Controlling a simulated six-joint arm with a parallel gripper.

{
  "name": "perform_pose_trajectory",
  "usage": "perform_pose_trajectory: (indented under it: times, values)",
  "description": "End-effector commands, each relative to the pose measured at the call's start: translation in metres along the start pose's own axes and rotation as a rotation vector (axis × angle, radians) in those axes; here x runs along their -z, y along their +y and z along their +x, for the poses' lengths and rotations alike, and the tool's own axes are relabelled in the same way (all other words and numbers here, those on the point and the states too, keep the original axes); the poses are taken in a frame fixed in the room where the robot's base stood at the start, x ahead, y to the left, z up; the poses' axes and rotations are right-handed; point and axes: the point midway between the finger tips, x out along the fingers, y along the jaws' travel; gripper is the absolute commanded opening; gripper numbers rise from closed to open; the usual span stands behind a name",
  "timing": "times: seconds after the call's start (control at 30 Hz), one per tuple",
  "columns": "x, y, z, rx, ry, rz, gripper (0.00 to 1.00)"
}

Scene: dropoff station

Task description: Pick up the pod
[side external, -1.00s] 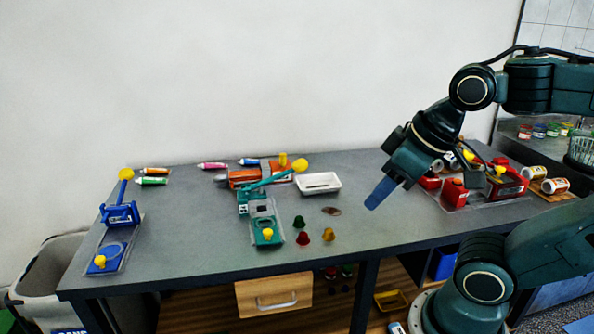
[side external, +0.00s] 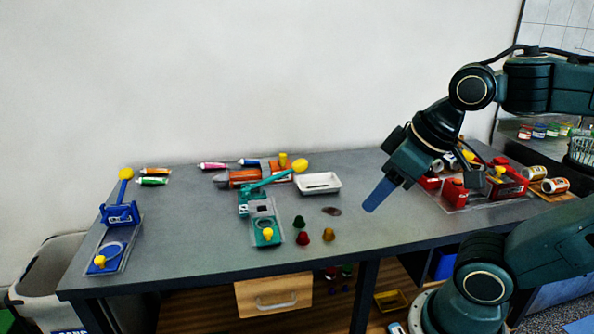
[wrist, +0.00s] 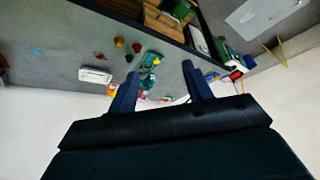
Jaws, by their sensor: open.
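Three small cone-shaped pods stand on the grey table: a green pod (side external: 299,221), a red pod (side external: 303,238) and a yellow pod (side external: 328,234). I cannot tell which one the task means.
A teal press (side external: 265,215) stands left of the pods, a white tray (side external: 318,183) behind them. A flat brown item (side external: 331,211) lies nearby. Red machines (side external: 455,194) stand at right, a blue press (side external: 118,230) at far left. Table (side external: 200,235) between presses is clear.

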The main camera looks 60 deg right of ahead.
Motion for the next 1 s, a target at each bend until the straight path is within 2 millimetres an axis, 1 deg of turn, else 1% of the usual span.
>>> perform_pose_trajectory:
  times: [0.13,0.23,0.47,0.77,1.0]
  values:
    - [0.006,0.002,0.001,-0.004,-0.011,-0.024,0.50]
    - [0.014,0.004,0.002,-0.007,-0.027,-0.064,0.50]
    - [0.045,0.014,0.012,-0.014,-0.092,-0.221,0.50]
    - [0.092,0.036,0.039,0.005,-0.189,-0.470,0.50]
    - [0.124,0.060,0.071,0.047,-0.263,-0.666,0.50]
